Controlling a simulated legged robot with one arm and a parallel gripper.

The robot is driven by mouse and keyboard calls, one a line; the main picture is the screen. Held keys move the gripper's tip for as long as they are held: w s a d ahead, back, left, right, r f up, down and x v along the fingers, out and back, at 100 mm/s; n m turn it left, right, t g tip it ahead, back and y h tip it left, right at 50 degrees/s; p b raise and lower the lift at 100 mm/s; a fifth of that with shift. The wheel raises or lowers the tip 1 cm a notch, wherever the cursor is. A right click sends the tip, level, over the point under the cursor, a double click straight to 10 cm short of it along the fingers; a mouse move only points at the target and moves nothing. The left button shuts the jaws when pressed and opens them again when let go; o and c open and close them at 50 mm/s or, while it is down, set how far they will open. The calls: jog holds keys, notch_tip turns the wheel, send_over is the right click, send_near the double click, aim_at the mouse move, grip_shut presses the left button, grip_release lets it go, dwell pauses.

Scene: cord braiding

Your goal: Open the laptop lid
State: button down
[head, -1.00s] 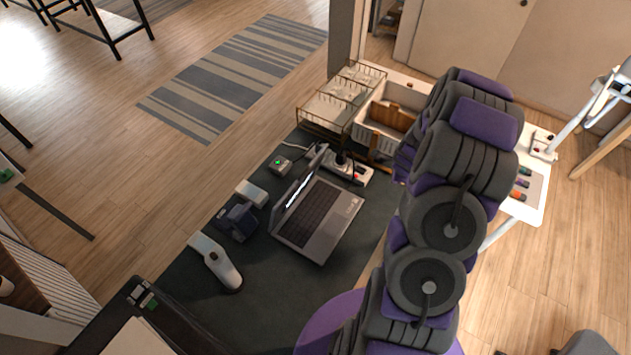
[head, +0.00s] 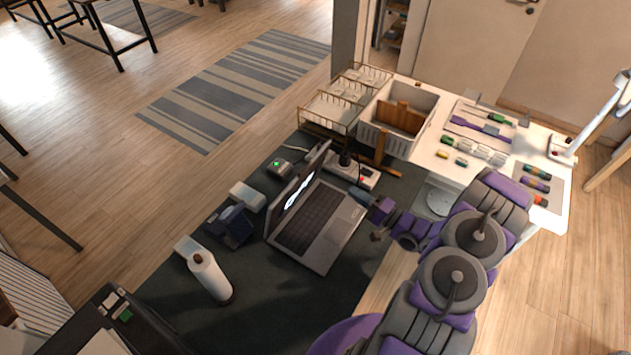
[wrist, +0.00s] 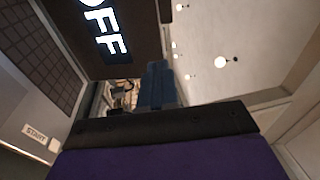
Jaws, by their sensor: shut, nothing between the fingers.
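The laptop (head: 318,225) sits on the dark mat with its lid (head: 299,193) raised and standing steeply up from the keyboard base. The lit screen faces the keyboard. In the wrist view the screen (wrist: 103,32) shows large white letters reading "OFF", and the keyboard (wrist: 38,50) is at the left. My gripper (head: 364,197) is just beside the right edge of the laptop base, apart from the lid. In the wrist view my gripper (wrist: 158,85) shows its blue-grey fingers together, with nothing held. Exact contact with the laptop cannot be told.
A power strip (head: 352,174) lies behind the laptop's right side. A white bottle (head: 210,277) and a dark blue device (head: 230,225) are to its left. A white crate (head: 393,134) and wire rack (head: 335,112) stand behind. Tools lie on the white table (head: 455,165) at right.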

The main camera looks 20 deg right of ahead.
jog(key=s+a+y, duration=0.2)
jog(key=b, duration=0.2)
send_near(307, 168)
jog(key=shift+n, duration=0.3)
jog(key=x, duration=0.6)
jog(key=shift+w+a+r, duration=0.15)
jog(key=shift+a+r, duration=0.1)
jog(key=shift+a, duration=0.15)
jog(key=shift+w+a+r, duration=0.1)
jog(key=shift+w+r, duration=0.1)
jog(key=w+a+g+p, duration=0.1)
jog(key=p, duration=0.1)
jog(key=w+a+r+g+h+p, duration=0.1)
jog(key=w+a, duration=0.1)
jog(key=shift+w+r+p, duration=0.15)
jog(key=shift+r+p, duration=0.05)
jog(key=shift+p, duration=0.15)
jog(key=shift+w+a+f+h, duration=0.1)
jog(key=shift+w+a+h, duration=0.05)
jog(key=shift+w+h, duration=0.15)
jog(key=shift+s+f, duration=0.1)
